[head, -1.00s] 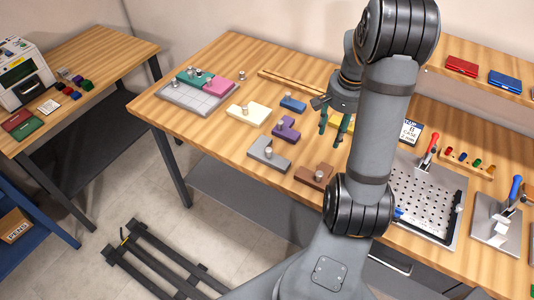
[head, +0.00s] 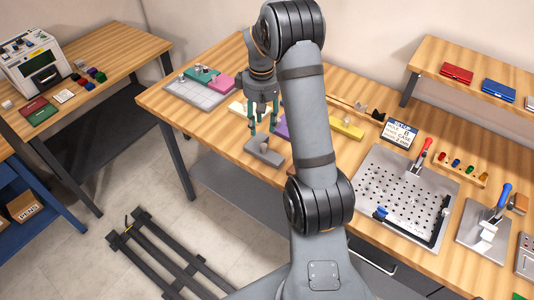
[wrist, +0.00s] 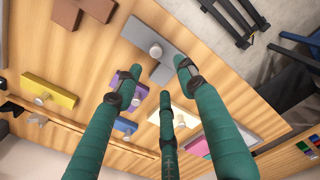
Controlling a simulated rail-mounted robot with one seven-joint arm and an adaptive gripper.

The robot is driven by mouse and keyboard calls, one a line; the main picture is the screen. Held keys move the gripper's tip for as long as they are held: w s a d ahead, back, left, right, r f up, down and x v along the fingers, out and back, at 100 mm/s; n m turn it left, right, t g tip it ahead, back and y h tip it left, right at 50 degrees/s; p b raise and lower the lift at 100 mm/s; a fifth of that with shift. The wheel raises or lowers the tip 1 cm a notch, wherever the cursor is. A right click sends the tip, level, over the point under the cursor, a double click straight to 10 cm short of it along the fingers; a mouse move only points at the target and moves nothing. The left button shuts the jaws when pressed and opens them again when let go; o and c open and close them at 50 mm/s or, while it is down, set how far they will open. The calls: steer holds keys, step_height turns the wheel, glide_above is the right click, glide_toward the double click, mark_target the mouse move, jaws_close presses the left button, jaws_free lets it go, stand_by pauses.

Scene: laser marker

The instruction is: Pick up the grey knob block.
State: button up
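The grey knob block (head: 256,150) is a flat grey bar with a small round light knob, lying on the wooden table near its front edge. It also shows at the top of the wrist view (wrist: 138,35), knob upward. My gripper (head: 262,124) points down just behind and above the block in the head view. Its three green fingers are spread and empty. In the wrist view the fingertips (wrist: 157,82) sit below the grey block in the picture, apart from its knob. The exact height above the block is hard to tell.
A purple knob block (wrist: 128,88) lies close to the fingers. Cream (wrist: 186,119), blue (wrist: 125,125), yellow (wrist: 50,90) and brown (wrist: 97,8) blocks lie around. A grey tray (head: 207,98) holds teal and pink blocks. A perforated plate (head: 400,190) stands to the right.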

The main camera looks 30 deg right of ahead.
mark_target(264, 145)
steer(key=n, duration=0.5)
steer(key=shift+d+r, duration=0.1)
steer(key=shift+r, duration=0.25)
steer(key=n, duration=0.6)
steer(key=shift+s+f, duration=0.2)
steer(key=shift+s, duration=0.2)
step_height(264, 145, down, 5)
steer(key=shift+r+p, duration=0.1)
steer(key=shift+p, duration=0.2)
step_height(264, 145, down, 5)
steer(key=shift+s+f+p, duration=0.1)
steer(key=shift+s+p, duration=0.05)
steer(key=shift+p, duration=0.75)
steer(key=shift+c, duration=0.6)
